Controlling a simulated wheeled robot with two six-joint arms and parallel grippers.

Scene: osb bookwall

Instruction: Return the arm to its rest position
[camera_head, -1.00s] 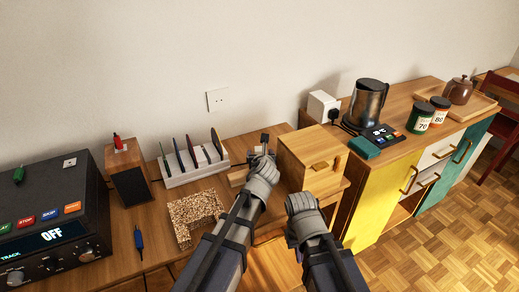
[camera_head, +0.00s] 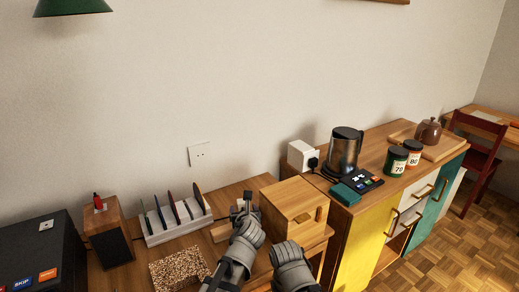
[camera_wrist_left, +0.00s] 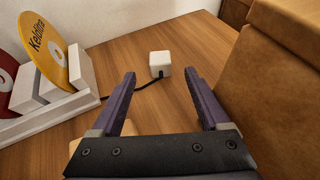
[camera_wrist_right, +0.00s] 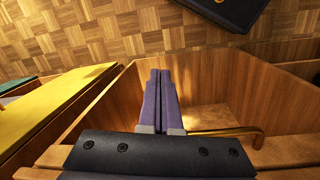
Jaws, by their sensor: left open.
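My left gripper (camera_head: 245,203) is over the wooden desk, between the white disc rack and the wooden box. In the left wrist view its two fingers (camera_wrist_left: 160,76) are spread apart with nothing between them. A small white cube (camera_wrist_left: 160,63) with a dark cable sits on the desk beyond the fingertips. My right arm shows low in the head view, in front of the wooden box, its fingers hidden there. In the right wrist view its fingers (camera_wrist_right: 160,75) are together and hold nothing, above an open wooden compartment.
The wooden box (camera_head: 293,205) stands right of my left gripper. The disc rack (camera_head: 178,228) with several discs is to the left. A kettle (camera_head: 345,150) and jars stand on the cabinet. A brass handle (camera_wrist_right: 225,132) is close to the right gripper.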

